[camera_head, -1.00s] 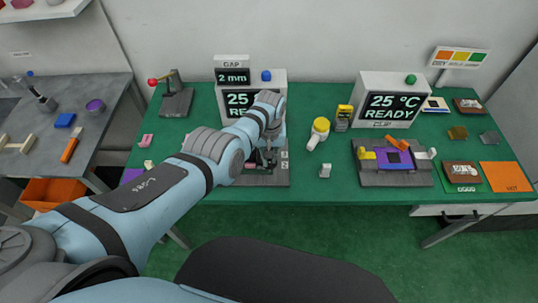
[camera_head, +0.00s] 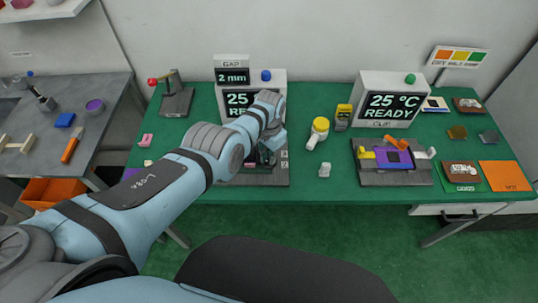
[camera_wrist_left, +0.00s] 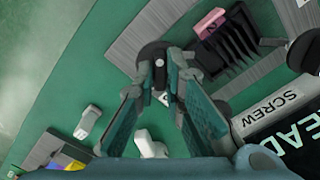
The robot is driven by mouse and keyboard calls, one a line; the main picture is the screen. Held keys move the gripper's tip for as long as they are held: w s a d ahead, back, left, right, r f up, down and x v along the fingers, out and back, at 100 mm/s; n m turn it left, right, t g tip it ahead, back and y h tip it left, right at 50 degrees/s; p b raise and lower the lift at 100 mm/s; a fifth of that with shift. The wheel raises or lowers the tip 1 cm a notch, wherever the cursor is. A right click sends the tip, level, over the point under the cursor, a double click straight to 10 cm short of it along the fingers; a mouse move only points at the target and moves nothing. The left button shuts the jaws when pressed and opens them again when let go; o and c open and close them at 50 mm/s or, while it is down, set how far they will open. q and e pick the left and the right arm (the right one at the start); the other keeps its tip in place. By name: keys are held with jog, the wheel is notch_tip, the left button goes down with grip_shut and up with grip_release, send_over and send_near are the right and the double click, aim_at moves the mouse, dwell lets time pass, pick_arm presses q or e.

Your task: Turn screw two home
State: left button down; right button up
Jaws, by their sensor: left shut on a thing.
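The screw fixture is a grey plate (camera_head: 262,180) in front of the left display box, mostly hidden under my left arm in the head view. In the left wrist view the plate (camera_wrist_left: 127,42) carries a dark round screw knob (camera_wrist_left: 153,52) and another dark knob (camera_wrist_left: 306,50) at the right edge. My left gripper (camera_wrist_left: 165,68) is shut on the first knob, its teal fingers either side of it. A small white label lies partly hidden between the fingers, so its number is unreadable. A black ridged block (camera_wrist_left: 228,50) with a pink piece (camera_wrist_left: 210,22) sits between the knobs.
The display box (camera_head: 221,103) stands close behind, reading "2 mm" on top. A white bottle with a yellow cap (camera_head: 319,130) and a small white piece (camera_head: 325,170) are to the right. A clip fixture (camera_head: 405,178) is further right. The table's front edge is clear.

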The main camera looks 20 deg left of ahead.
pick_arm(q)
jog(key=shift+s, duration=0.1)
dwell(0.4)
jog(key=c, duration=1.7)
grip_release()
jog(key=shift+w+r, duration=0.2)
jog(key=shift+r, duration=0.45)
jog(key=r, duration=1)
jog(key=shift+s+r, duration=0.2)
jog(key=shift+r, duration=0.15)
